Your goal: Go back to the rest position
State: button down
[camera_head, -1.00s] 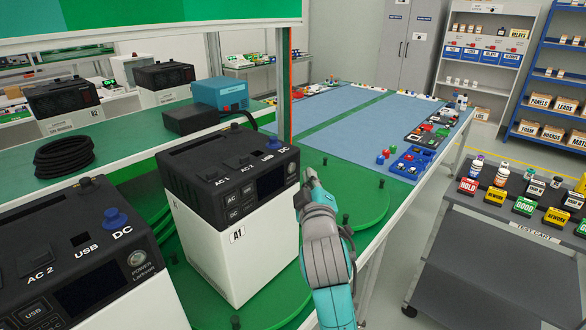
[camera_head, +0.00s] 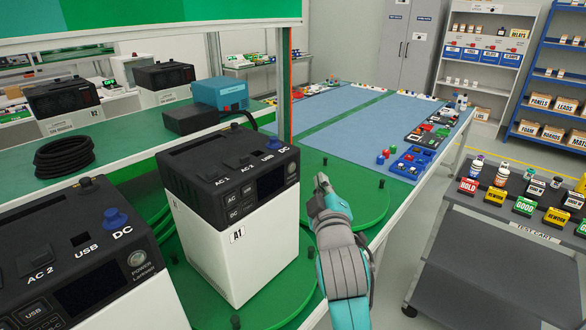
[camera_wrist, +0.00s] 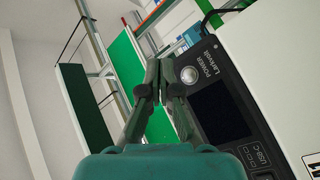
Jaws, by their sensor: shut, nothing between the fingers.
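My gripper (camera_head: 321,182) is shut and empty in the head view, just right of the power unit labelled A1 (camera_head: 215,250), with a gap between them. The unit is white with a black top and front panel, and it stands upright on a green turntable (camera_head: 355,200). In the wrist view, my gripper's fingertips (camera_wrist: 158,65) meet in front of the camera. The unit's black panel (camera_wrist: 215,100) with its round power button and dark screen is just to the right of the fingers there.
A second black-topped unit (camera_head: 85,255) stands at the near left. A blue mat (camera_head: 340,110) with small parts lies beyond the turntable. A dark test cart (camera_head: 490,260) with labelled blocks stands at the right. Floor shows between bench and cart.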

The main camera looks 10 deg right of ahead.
jog(key=shift+f, duration=0.1)
jog(key=s+f+m+g+y, duration=0.2)
jog(key=s+f+y, duration=0.1)
jog(key=s+f, duration=2.05)
jog(key=s+f+m+g, duration=0.1)
jog(key=s+f+m, duration=0.2)
jog(key=s, duration=2.5)
jog(key=m, duration=0.2)
jog(key=shift+a+m+g, duration=0.4)
